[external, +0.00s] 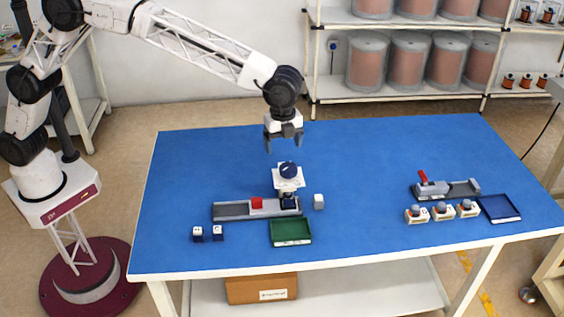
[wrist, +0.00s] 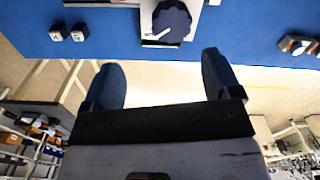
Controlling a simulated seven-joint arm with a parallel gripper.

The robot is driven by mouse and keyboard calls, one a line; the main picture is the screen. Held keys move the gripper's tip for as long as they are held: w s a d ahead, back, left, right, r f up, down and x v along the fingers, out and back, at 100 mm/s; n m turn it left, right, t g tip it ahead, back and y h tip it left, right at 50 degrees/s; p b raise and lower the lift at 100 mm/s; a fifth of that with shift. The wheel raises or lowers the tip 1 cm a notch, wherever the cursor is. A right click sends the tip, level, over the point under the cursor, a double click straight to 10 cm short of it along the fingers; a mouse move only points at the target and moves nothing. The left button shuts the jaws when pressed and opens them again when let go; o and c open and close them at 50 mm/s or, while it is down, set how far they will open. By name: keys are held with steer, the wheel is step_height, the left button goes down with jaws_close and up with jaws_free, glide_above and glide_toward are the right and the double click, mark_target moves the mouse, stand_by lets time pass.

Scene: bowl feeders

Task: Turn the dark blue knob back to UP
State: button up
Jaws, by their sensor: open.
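The dark blue knob (external: 288,170) sits on a white plate (external: 288,185) on top of a small stand at the left station on the blue table. In the wrist view the knob (wrist: 171,20) shows at the top, with a white pointer mark towards its lower left and partly readable lettering on the plate beside it. My gripper (external: 284,146) is open and empty, pointing down above and slightly behind the knob, apart from it. In the wrist view the two dark fingers of my gripper (wrist: 162,80) are spread wide, with nothing between them.
Two small dark-and-white blocks (external: 208,233) lie front left. A second station with a red lever (external: 424,178) and a blue tray (external: 499,208) stands right.

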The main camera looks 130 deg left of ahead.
mark_target(288, 166)
steer(key=shift+w+a+f, duration=0.3)
steer(key=shift+a+f, duration=0.3)
steer(key=shift+a, duration=0.2)
steer(key=shift+f, duration=0.1)
steer(key=shift+f, duration=3.8)
steer(key=c, duration=0.9)
